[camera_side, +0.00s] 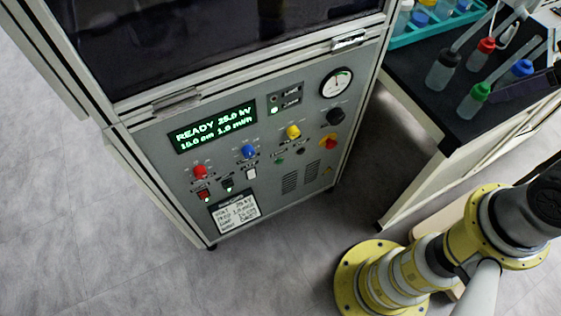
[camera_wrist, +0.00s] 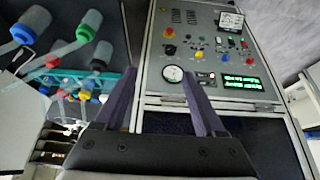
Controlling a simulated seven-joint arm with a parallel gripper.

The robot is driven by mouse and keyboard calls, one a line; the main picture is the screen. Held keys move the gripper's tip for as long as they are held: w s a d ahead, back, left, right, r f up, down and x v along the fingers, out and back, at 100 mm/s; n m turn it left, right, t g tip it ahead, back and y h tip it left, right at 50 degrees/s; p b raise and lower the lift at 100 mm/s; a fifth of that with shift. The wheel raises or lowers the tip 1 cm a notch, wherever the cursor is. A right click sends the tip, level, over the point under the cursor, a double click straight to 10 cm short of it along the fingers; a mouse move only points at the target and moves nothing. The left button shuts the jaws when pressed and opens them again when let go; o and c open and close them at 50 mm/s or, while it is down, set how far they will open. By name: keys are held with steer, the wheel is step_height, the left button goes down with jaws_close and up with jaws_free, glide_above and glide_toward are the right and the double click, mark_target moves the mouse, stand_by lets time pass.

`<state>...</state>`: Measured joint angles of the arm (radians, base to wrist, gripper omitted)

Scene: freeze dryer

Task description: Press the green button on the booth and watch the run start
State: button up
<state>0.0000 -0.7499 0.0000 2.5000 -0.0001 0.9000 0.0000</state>
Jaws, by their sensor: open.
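The booth (camera_side: 325,117) is a grey cabinet with a control panel in the side view. Its lit green display (camera_side: 213,129) reads READY 25.0 kV. A small green button (camera_side: 279,161) sits below the yellow knob (camera_side: 293,132), beside a small black one. The panel shows upside down in the wrist view, with the lit display (camera_wrist: 242,83) at right; the green button is too small there to tell surely. My gripper (camera_wrist: 159,72) is open and empty, its two dark fingers pointing toward the panel.
Red (camera_side: 200,172) and blue (camera_side: 248,151) knobs, a red-yellow stop button (camera_side: 328,142) and a round gauge (camera_side: 336,83) crowd the panel. A dark bench (camera_side: 420,115) with several capped bottles and a teal rack (camera_side: 409,40) stands to the right.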

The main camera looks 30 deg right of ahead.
jaws_close()
stand_by(1.5)
